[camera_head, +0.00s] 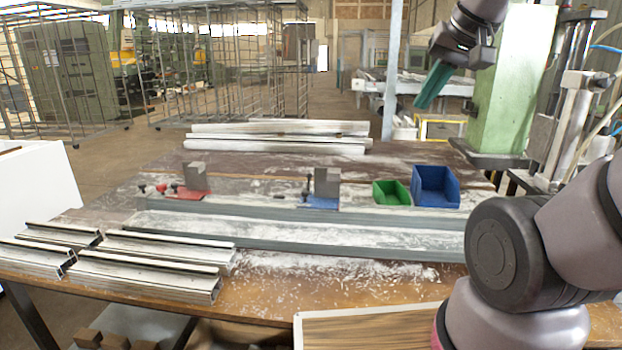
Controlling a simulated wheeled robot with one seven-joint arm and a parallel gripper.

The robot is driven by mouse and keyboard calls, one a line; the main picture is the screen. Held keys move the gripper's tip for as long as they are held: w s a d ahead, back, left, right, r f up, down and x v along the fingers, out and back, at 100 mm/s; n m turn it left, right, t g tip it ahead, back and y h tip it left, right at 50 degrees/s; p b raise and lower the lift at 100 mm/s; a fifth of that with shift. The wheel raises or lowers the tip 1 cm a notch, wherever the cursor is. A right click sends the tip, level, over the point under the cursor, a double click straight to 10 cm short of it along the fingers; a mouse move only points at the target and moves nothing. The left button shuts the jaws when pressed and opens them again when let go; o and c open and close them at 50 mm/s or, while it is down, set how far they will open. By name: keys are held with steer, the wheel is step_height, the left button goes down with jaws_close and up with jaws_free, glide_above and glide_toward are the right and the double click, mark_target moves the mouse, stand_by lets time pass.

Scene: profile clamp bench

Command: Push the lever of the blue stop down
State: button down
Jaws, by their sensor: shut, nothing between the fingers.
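The blue stop (321,202) sits on the bench rail at mid-picture, with a grey block (327,182) standing on it. A small upright lever (306,190) with a dark end stands at its left side; its exact tilt is too small to tell. My gripper (430,98) is up at the top right, high above the bench and well away from the blue stop. Its teal fingers are shut and empty, slanting down to the left.
A red stop (190,194) with a grey block and small knobs sits left on the rail. A green bin (391,193) and blue bin (436,188) stand right of the blue stop. Aluminium profiles (150,275) lie front left, others at the back. A green column (513,90) stands right.

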steer(key=w+a+f+n, duration=0.1)
steer(key=w+f+n, duration=0.15)
steer(key=w, duration=0.35)
steer(key=w+a+f+n+g, duration=0.1)
steer(key=w+n, duration=0.3)
steer(key=w, duration=0.1)
steer(key=w+a+f+n, duration=0.2)
steer(key=w+n, duration=0.1)
steer(key=w, duration=0.3)
steer(key=w+a+f+n, duration=0.3)
steer(key=w+f, duration=0.2)
steer(key=w+a+f+n+y, duration=0.1)
steer(key=w+a+f+n, duration=0.2)
steer(key=w+f, duration=0.2)
steer(key=w+a+f+n+y, duration=0.1)
steer(key=w+a+f+n, duration=0.2)
steer(key=w+f+n, duration=0.1)
steer(key=shift+w+a+f+g, duration=0.15)
steer(key=shift+w+f+g, duration=0.25)
steer(key=shift+w+f, duration=0.3)
steer(key=shift+w+a+f+n, duration=0.25)
steer(key=shift+a+f, duration=0.05)
steer(key=shift+f, duration=0.1)
glide_toward(309, 184)
steer(key=w+r+x, duration=0.1)
steer(key=x, duration=0.4)
steer(key=shift+a+f, duration=0.2)
steer(key=shift+f, duration=0.1)
steer(key=shift+w+y, duration=0.1)
steer(key=shift+y, duration=0.2)
